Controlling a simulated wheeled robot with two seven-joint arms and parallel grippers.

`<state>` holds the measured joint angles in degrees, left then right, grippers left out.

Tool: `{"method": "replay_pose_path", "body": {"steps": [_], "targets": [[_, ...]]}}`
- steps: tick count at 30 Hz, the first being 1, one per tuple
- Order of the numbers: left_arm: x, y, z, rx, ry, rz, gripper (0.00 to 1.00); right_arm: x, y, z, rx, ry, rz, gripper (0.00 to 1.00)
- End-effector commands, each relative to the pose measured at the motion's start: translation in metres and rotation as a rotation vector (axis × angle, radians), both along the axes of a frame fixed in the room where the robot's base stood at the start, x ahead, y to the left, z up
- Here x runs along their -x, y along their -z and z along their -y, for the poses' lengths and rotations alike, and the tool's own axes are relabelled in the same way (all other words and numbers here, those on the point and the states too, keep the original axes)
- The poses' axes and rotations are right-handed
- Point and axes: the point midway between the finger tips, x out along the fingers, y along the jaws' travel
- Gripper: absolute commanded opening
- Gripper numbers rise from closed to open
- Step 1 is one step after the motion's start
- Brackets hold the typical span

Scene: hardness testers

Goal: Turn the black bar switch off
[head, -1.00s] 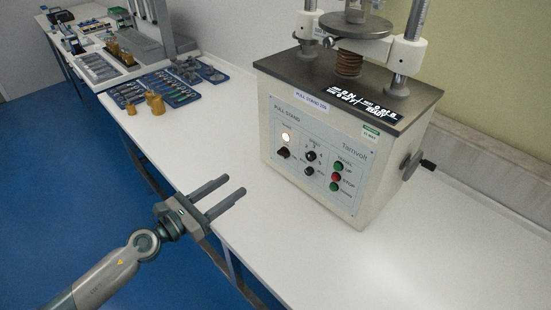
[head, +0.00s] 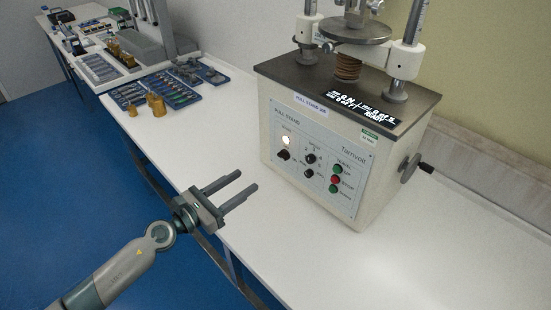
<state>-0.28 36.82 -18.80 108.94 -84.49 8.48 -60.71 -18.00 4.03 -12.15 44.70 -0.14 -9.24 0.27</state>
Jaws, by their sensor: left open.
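The pull stand (head: 312,155) is a cream box with a dark top on the white bench. A black bar switch (head: 284,155) sits at the left of its front panel, under a lit white lamp (head: 286,141). Two black knobs (head: 310,165) are to its right. My left gripper (head: 248,186) is open and empty over the bench edge, in front of and left of the panel, apart from it. Its two grey fingers point toward the right. My right gripper is not in view.
Green and red push buttons (head: 335,180) are at the panel's right. A crank handle (head: 426,167) sticks out from the stand's right side. Blue trays (head: 180,95) of tools and brass weights (head: 157,105) stand farther back. Bench around the stand's front is clear.

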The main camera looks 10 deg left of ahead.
Motion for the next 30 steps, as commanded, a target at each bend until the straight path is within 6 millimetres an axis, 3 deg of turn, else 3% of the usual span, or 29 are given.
{"method": "replay_pose_path", "body": {"steps": [6,13,21,30], "targets": [[-0.032,-0.003,0.021,0.003,0.0,0.001,0.47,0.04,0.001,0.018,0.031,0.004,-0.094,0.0],[-0.066,-0.003,0.044,0.003,0.001,0.001,0.47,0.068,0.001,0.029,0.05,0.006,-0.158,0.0],[-0.1,-0.001,0.067,0.001,0.001,-0.001,0.47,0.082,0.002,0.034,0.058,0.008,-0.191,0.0],[-0.113,0.0,0.076,0.0,0.001,-0.001,0.47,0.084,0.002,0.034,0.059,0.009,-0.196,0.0]]}}
